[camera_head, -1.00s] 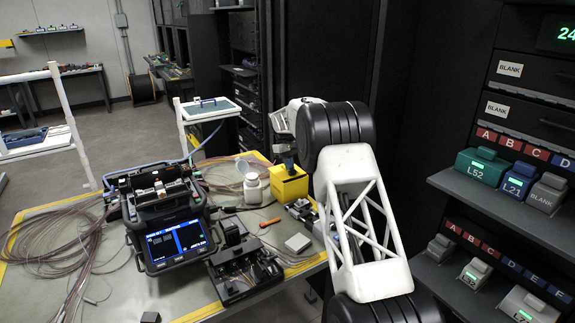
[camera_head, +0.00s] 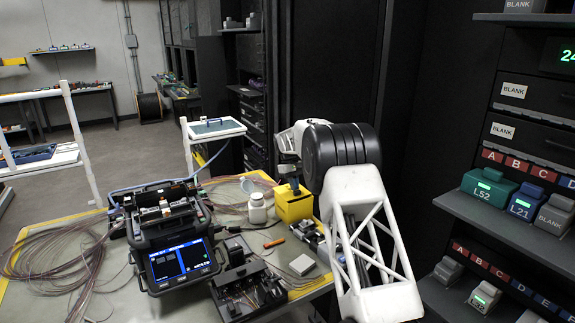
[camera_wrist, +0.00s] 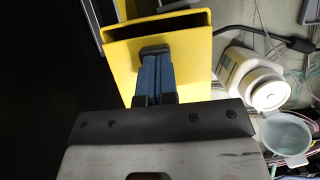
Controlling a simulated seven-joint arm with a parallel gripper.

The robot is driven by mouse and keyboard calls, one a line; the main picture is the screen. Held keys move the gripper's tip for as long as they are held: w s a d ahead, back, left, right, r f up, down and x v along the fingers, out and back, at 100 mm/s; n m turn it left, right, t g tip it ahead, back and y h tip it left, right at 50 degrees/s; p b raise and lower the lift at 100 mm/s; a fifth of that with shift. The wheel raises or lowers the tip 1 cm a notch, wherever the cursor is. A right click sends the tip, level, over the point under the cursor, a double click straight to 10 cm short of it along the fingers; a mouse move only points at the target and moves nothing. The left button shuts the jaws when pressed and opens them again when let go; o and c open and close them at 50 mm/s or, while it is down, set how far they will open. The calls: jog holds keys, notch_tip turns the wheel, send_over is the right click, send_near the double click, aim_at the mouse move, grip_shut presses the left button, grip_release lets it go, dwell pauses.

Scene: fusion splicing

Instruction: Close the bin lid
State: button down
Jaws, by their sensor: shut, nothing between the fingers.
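The yellow bin (camera_head: 294,207) stands at the back right of the workbench. In the wrist view, a flat yellow panel (camera_wrist: 120,70), which looks like the bin's lid, lies beneath my gripper. A dark gap (camera_wrist: 160,25) shows along its far edge, below a thin yellow rim. My gripper (camera_wrist: 155,52) is shut, with its blue fingers together and their dark tips over the panel. I cannot tell whether the tips touch it. In the head view my gripper (camera_head: 293,184) is just above the bin, partly hidden by my wrist.
A white bottle (camera_head: 257,208) stands just left of the bin, with a translucent cup (camera_wrist: 287,133) nearby. The fusion splicer (camera_head: 175,240) and a black fixture (camera_head: 245,285) are further left. A shelf with coloured modules (camera_head: 490,188) is right of my arm.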

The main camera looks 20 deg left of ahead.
aim_at(290, 190)
jog(key=shift+w+a+f, duration=0.15)
jog(key=shift+w+a, duration=0.1)
jog(key=shift+w, duration=0.05)
jog(key=shift+w+a+r, duration=0.6)
jog(key=shift+w+a, duration=0.3)
jog(key=shift+w, duration=0.05)
jog(key=v, duration=0.9)
jog(key=shift+s, duration=0.1)
jog(key=shift+w+a+f, duration=0.1)
jog(key=shift+w+a, duration=0.4)
jog(key=shift+a, duration=0.3)
jog(key=shift+w+a, duration=0.55)
jog(key=shift+a, duration=0.3)
jog(key=shift+f, duration=0.2)
